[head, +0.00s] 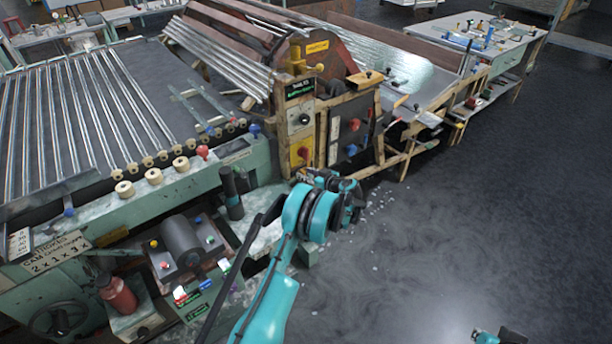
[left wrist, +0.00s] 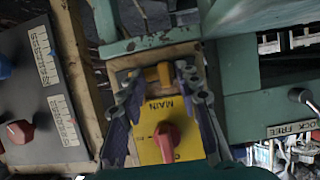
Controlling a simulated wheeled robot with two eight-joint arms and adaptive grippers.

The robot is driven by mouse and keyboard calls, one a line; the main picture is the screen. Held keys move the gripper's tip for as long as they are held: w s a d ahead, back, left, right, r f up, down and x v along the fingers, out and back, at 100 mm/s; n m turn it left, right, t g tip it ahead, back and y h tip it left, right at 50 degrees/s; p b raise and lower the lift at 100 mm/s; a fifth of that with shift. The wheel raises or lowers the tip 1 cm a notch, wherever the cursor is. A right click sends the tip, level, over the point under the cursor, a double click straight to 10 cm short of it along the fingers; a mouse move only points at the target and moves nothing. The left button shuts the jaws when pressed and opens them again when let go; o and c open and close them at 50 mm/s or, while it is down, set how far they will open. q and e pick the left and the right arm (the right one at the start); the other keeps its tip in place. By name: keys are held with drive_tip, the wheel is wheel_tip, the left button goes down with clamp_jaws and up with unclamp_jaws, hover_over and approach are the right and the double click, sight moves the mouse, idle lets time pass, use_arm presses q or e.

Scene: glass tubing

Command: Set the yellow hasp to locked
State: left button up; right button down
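The yellow hasp (left wrist: 165,75) shows in the left wrist view as a small yellow-orange piece at the top end of the yellow MAIN plate (left wrist: 152,105). A red rotary knob (left wrist: 167,137) sits on that plate. In the head view, the yellow plate (head: 301,151) is on the front of the wooden-framed machine post. My left gripper (left wrist: 163,85) is open, with one finger on each side of the hasp and plate. Whether a finger touches the hasp cannot be told. In the head view, my left gripper (head: 328,178) is just below the plate, its fingers hard to make out.
A grey panel (left wrist: 40,85) with red and blue knobs stands left in the wrist view. A green housing (left wrist: 260,90) with a lever is at right. The glass-tube bed (head: 85,120) lies left in the head view. Open floor (head: 480,220) is at right.

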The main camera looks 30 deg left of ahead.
use_arm(q)
drive_tip(key=shift+s, duration=0.1)
drive_tip(key=v, duration=1.2)
